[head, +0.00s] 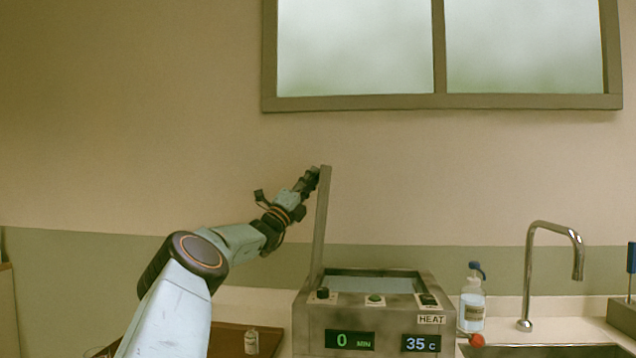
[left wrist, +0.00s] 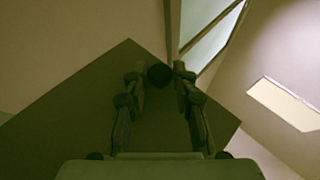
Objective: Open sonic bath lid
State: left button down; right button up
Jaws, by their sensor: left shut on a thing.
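The sonic bath (head: 314,335) is a grey box on the counter, with dials on top and displays reading 0 MIN and 35 C. Its lid (head: 322,225) stands nearly upright at the bath's left side, seen almost edge-on, and the basin is uncovered. My left gripper (head: 311,179) is at the upper left face of the lid. In the left wrist view the lid is a dark panel (left wrist: 75,105), and a round dark knob (left wrist: 160,75) sits between my fingertips. My left gripper is shut on this knob. My right gripper is not in view.
A clear bottle with a blue top (head: 473,298) stands right of the bath, with a small red ball-like thing (head: 476,340) near it. A tap (head: 531,270) and sink are further right. A small bottle (head: 251,342) stands on a brown tray (head: 226,342) at left.

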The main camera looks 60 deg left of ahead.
pick_arm(q)
jog(key=shift+f, duration=0.55)
jog(key=c, duration=1.5)
grip_release()
jog(key=o, duration=0.4)
jog(key=shift+s+r, duration=0.2)
jog(key=shift+r, duration=0.15)
jog(key=shift+w, duration=0.1)
jog(key=shift+w, duration=0.1)
notch_tip(320, 180, up, 10)
jog(key=shift+a+f, duration=0.1)
